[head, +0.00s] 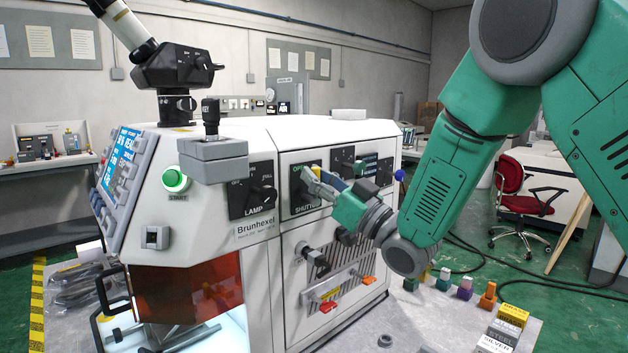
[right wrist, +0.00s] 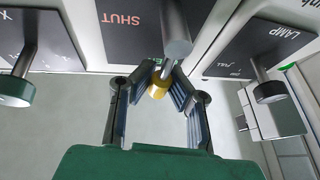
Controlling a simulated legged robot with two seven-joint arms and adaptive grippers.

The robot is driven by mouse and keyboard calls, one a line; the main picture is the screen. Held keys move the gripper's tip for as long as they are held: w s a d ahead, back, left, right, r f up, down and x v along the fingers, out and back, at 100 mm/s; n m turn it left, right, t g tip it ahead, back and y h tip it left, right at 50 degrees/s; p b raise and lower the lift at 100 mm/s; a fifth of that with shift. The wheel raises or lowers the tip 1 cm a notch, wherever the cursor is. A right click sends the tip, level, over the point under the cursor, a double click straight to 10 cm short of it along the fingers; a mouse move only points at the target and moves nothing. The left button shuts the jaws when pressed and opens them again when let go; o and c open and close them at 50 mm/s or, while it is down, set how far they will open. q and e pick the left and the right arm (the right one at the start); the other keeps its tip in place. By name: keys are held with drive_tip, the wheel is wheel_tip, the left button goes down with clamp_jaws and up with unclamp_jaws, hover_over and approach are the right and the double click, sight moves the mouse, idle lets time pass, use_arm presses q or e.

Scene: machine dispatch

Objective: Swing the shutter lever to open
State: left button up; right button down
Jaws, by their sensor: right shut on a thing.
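The white machine has a black shutter panel (head: 303,207) on its front, with green lettering at its top and SHUTTER printed below. The wrist view shows this panel (right wrist: 110,35) with SHUT in red letters. My right gripper (head: 313,180) reaches in from the right at the panel. In the wrist view its fingertips (right wrist: 160,70) are closed together around the shutter lever (right wrist: 176,35), a grey rod with a yellow end (right wrist: 158,87). In the head view the fingers hide most of the lever, so its exact angle is hard to tell. My left gripper is not in view.
The lamp panel (head: 251,190) and its knob (right wrist: 271,91) are left of the shutter panel in the head view. Small coloured blocks (head: 465,289) stand on the table.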

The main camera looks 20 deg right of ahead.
drive_tip(key=shift+f, duration=0.25)
drive_tip(key=c, duration=1.5)
unclamp_jaws()
drive_tip(key=shift+s, duration=0.1)
drive_tip(key=shift+d+r, duration=0.1)
drive_tip(key=shift+r, duration=0.05)
drive_tip(key=shift+s+d, duration=0.15)
drive_tip(key=shift+s, duration=0.1)
drive_tip(key=v, duration=1.1)
drive_tip(key=shift+s+d+f, duration=0.15)
drive_tip(key=shift+d+f, duration=0.05)
